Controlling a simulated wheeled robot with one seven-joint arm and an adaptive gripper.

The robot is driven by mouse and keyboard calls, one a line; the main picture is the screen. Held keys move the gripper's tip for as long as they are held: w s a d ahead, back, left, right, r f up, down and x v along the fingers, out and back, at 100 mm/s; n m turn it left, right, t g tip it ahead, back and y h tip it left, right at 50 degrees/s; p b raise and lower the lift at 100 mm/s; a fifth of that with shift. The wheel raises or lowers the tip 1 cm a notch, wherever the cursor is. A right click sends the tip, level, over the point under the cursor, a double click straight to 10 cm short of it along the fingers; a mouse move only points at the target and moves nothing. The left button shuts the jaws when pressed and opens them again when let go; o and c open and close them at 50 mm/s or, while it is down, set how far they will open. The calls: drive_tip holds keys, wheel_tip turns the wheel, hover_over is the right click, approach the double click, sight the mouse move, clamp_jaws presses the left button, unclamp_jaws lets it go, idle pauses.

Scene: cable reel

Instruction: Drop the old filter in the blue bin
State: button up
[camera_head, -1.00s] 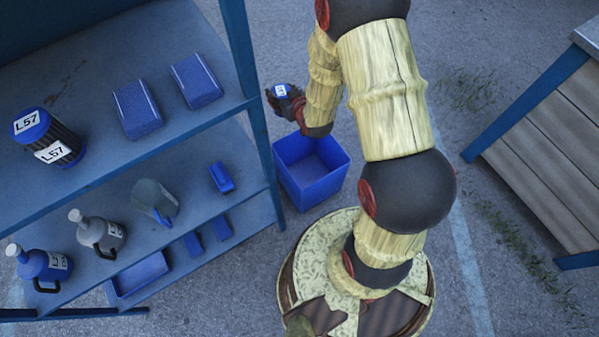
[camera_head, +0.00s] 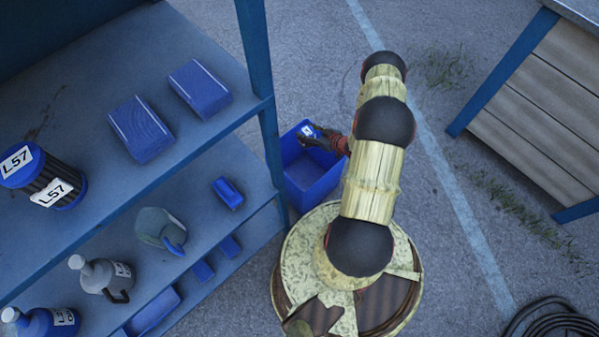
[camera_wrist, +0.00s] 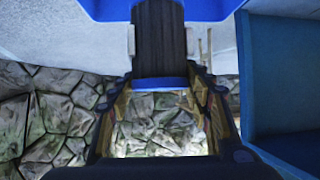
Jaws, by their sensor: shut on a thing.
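The old filter, dark with blue ends and a white label, is at the tip of my gripper in the head view (camera_head: 308,132). In the wrist view its dark ribbed body (camera_wrist: 160,45) sits between the two fingertips. My gripper (camera_head: 324,140) is shut on it and holds it sideways. The blue bin (camera_head: 312,190) stands open on the ground beside the shelf. The filter shows over the bin's far part in the head view; its height above the rim is hard to tell. Part of the bin's inside is hidden by my gripper.
A blue shelf post (camera_head: 262,90) stands close left of the bin. The shelf (camera_head: 210,125) holds an L57 filter (camera_head: 45,180), blue boxes (camera_head: 140,130), jugs (camera_head: 100,275) and a scoop (camera_head: 160,230). A wooden-sided bench (camera_head: 545,110) is at right; a coiled cable (camera_head: 550,320) lies lower right.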

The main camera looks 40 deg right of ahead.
sight(311, 147)
drive_tip(key=s+f, duration=0.2)
drive_tip(key=f, duration=0.1)
drive_tip(key=shift+f, duration=0.2)
drive_tip(key=shift+f+b, duration=1.8)
drive_tip(key=shift+f, duration=1.15)
drive_tip(key=o, duration=1.5)
drive_tip(key=shift+o, duration=0.2)
drive_tip(key=v, duration=1.2)
